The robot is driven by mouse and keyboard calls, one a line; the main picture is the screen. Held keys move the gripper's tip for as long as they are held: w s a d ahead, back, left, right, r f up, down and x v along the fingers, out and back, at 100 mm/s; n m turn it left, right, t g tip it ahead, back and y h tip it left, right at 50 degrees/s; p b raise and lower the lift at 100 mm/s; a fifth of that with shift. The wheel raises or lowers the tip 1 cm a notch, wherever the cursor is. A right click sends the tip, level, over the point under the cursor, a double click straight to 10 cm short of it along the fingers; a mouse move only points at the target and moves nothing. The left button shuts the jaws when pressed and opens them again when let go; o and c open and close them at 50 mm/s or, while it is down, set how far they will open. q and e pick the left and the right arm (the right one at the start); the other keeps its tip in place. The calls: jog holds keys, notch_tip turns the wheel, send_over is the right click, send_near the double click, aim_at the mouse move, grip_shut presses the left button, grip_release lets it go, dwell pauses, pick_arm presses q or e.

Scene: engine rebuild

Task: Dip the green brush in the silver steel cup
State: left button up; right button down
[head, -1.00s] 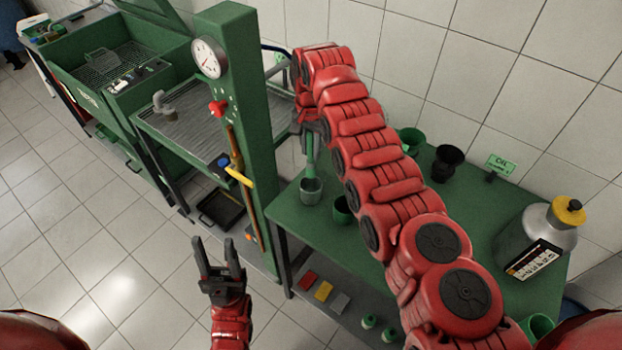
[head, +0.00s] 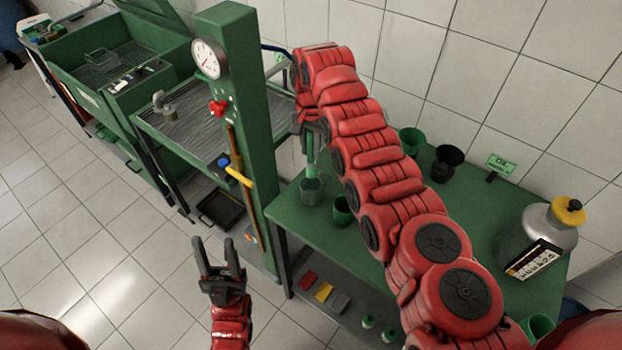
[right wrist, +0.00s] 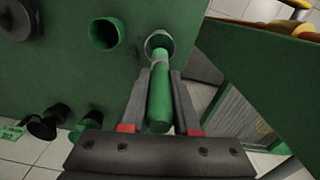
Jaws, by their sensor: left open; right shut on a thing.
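The green brush (head: 311,160) hangs roughly upright in my right gripper (head: 313,138), which is shut on its handle. The brush's lower end is inside the mouth of the silver steel cup (head: 311,192), at the left end of the green table. In the right wrist view the green brush (right wrist: 160,95) lies between the fingers of my right gripper (right wrist: 160,125), and its far end enters the silver cup (right wrist: 159,42). The bristles are hidden in the cup. My left gripper (head: 220,262) is open and empty, over the floor left of the table.
A green cup (head: 343,212) stands close to the silver cup's right. Another green cup (head: 411,140), a black cup (head: 448,160), an OIL sign (head: 500,166) and a silver oil can (head: 548,240) stand further along the table (head: 450,235). A green press column (head: 240,100) rises left of it.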

aim_at(311, 136)
dwell(0.4)
jog(key=shift+r, duration=2)
jog(key=shift+b, duration=0.35)
